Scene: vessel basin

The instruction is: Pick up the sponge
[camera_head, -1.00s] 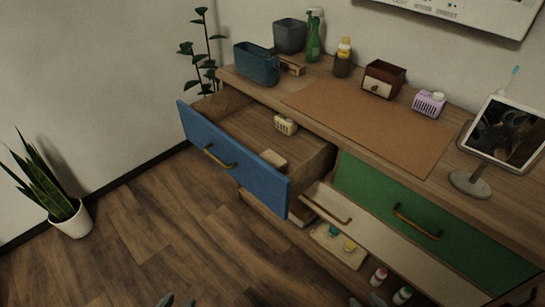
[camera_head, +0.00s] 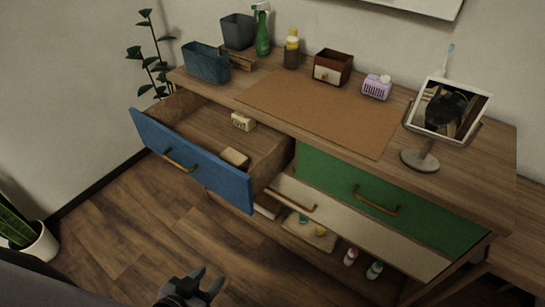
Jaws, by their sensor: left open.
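No thing is clearly marked as the sponge. A plain beige block (camera_head: 235,157) lies flat in the open blue drawer (camera_head: 190,158) and looks most like it. A cream slotted block (camera_head: 243,121) sits farther back in the same drawer. My left gripper (camera_head: 208,281) is at the bottom edge, in front of and below the drawer, with its dark fingers apart and nothing between them. It is well away from both blocks. My right gripper is out of view.
The desk top holds a blue bin (camera_head: 206,63), a green spray bottle (camera_head: 262,30), a small wooden box (camera_head: 332,67), a purple holder (camera_head: 377,87) and a mirror (camera_head: 448,108). The brown mat (camera_head: 320,112) is clear. A tray (camera_head: 308,236) and small bottles are on the low shelf.

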